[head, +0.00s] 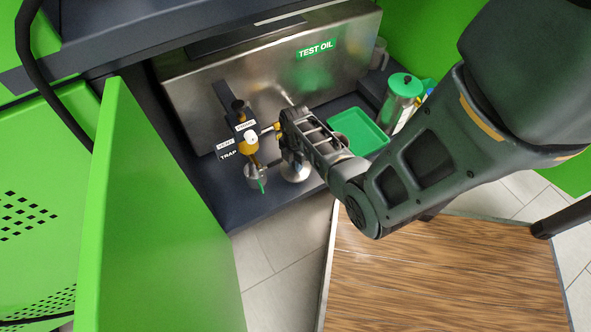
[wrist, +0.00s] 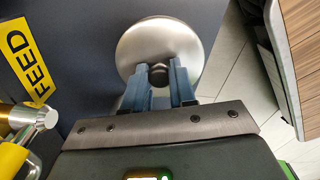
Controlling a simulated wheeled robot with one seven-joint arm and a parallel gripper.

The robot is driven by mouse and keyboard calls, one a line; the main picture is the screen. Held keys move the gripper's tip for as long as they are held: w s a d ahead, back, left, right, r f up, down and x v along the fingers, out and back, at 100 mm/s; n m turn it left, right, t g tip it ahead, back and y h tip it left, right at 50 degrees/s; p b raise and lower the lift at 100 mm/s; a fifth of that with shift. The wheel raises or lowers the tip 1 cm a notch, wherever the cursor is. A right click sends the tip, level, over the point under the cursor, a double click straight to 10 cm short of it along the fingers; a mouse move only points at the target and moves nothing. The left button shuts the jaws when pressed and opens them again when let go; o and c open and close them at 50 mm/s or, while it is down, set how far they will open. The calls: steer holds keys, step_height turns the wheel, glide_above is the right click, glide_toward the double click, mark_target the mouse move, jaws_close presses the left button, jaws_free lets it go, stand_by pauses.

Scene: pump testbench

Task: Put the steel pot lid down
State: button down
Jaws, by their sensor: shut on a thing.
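The steel pot lid (wrist: 158,38) is a round brushed disc with a dark knob (wrist: 158,74) in the wrist view. My gripper (wrist: 158,78) has its two blue fingers closed on that knob. In the head view my gripper (head: 290,158) points down inside the cabinet, and part of the lid (head: 296,173) shows beneath it. The lid is over the dark cabinet floor (head: 230,208), near its front edge. I cannot tell whether it touches the floor. The rest of the lid is hidden by my gripper and arm.
A steel vessel (head: 257,176) with yellow-brass fittings stands close left, beside the TRAP label (head: 229,153). A green tray (head: 359,131) and a green-lidded canister (head: 400,100) are to the right. The TEST OIL tank (head: 270,75) is behind. An open green door (head: 150,215) stands at left.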

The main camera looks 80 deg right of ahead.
steer(key=shift+f+b, duration=0.85)
steer(key=shift+f, duration=1)
steer(key=shift+f, duration=0.1)
steer(key=c, duration=0.9)
jaws_free()
step_height(320, 180, up, 12)
steer(key=p, duration=0.6)
steer(key=shift+s, duration=0.1)
